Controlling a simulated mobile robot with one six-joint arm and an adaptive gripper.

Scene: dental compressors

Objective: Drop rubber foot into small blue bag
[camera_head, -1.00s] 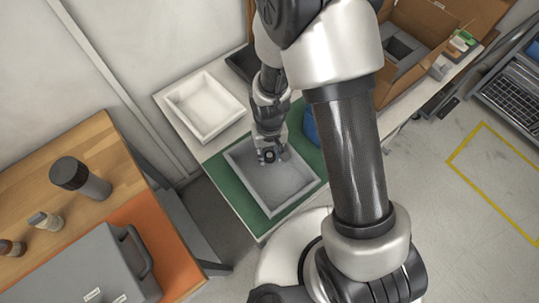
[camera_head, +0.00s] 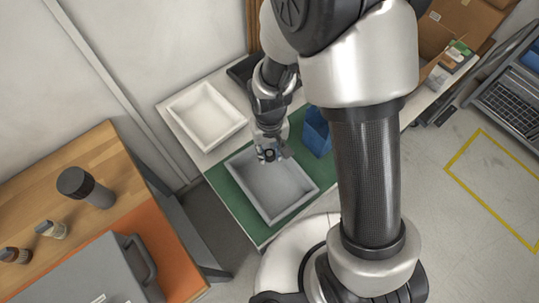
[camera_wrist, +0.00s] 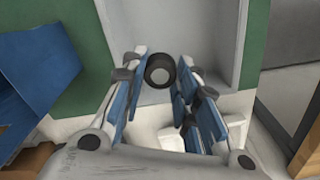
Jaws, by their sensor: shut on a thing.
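The rubber foot (camera_wrist: 160,71) is a small dark ring-shaped piece, seen in the wrist view between the tips of my gripper (camera_wrist: 158,78). My gripper is shut on it. In the head view my gripper (camera_head: 269,154) is over the back part of the grey tray (camera_head: 300,204), and the foot shows only as a small dark spot there. The small blue bag (camera_head: 318,133) stands right of my gripper, behind the tray, partly hidden by my arm. It also shows at the left of the wrist view (camera_wrist: 40,75).
The grey tray sits on a green mat (camera_head: 228,197). A white tray (camera_head: 205,118) is behind left, and a dark tray (camera_head: 243,71) is further back. A cardboard box (camera_head: 455,28) is at the back right. A wooden bench (camera_head: 90,165) with bottles is at the left.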

